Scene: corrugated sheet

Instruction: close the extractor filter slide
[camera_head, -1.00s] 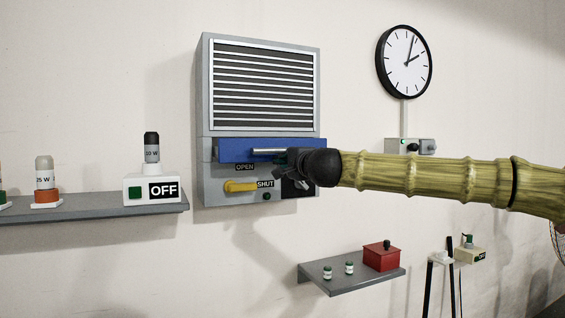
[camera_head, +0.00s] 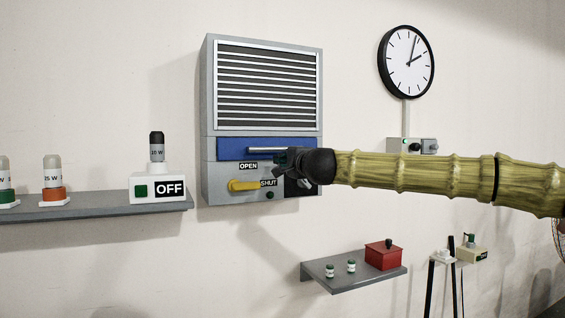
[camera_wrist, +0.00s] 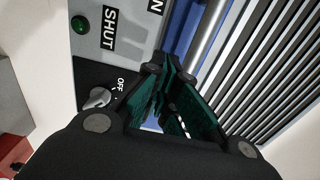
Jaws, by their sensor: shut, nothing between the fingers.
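The extractor is a grey wall box with a blue filter slide (camera_head: 232,150) across it below the louvres. The slide's face looks about flush with the box. A silver bar handle (camera_head: 262,149) runs along the slide; the bar (camera_wrist: 208,35) and blue face also show in the wrist view. My gripper (camera_head: 284,158) is at the right part of the slide, at or just below the handle's right end. Its fingers (camera_wrist: 170,76) are shut with nothing held, close to the bar; I cannot tell whether they touch it. My gripper and arm hide the slide's lower right part.
A grey shelf (camera_head: 100,210) with lamps stands left. A lower shelf (camera_head: 340,284) holds a red box (camera_head: 384,257) and small jars.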

